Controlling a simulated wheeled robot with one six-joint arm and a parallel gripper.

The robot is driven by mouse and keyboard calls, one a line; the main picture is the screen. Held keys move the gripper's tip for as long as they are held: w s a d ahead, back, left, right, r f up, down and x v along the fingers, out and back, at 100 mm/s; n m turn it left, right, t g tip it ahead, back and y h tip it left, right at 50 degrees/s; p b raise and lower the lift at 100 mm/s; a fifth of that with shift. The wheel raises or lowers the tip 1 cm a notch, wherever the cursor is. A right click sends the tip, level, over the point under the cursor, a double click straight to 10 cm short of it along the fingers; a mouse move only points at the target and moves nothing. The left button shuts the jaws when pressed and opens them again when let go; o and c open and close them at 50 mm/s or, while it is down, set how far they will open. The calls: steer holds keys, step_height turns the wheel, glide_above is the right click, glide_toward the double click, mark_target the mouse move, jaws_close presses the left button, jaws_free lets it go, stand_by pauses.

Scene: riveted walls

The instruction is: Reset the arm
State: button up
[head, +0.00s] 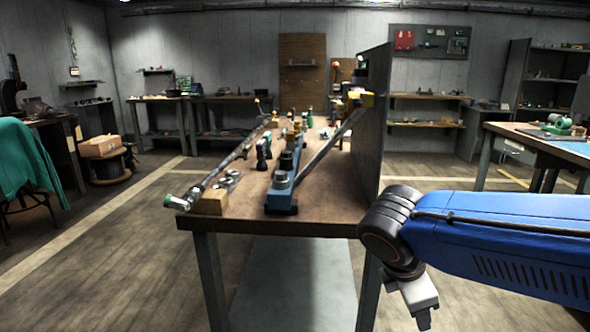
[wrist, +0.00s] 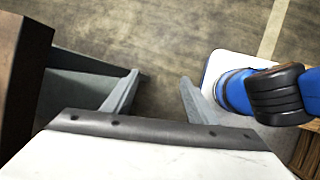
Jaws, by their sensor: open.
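My blue arm (head: 500,240) reaches in from the right of the head view, with its dark wrist joint beside the right front corner of the workbench. My gripper (head: 424,318) hangs down from it, right of the bench and apart from it. In the wrist view my gripper (wrist: 160,88) shows two grey fingers spread apart. Nothing is between them but the floor below. The lower part of the gripper is small in the head view.
The wooden workbench (head: 240,226) holds a blue tool (head: 283,190), a long metal bar (head: 222,172) and several small parts. A dark upright panel (head: 372,115) stands along its right side. Another table (head: 540,140) is at right.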

steer(key=s+d+f+m+t+y, duration=0.1)
steer(key=s+d+f+m+y, duration=0.2)
steer(key=m, duration=1.5)
steer(key=s+d+y, duration=0.1)
steer(key=s+d, duration=0.1)
steer(key=s, duration=0.2)
steer(key=shift+d+m+t, duration=0.2)
steer(key=shift+m+t, duration=0.2)
steer(key=shift+f, duration=0.1)
steer(key=shift+c, duration=0.3)
stand_by(0.8)
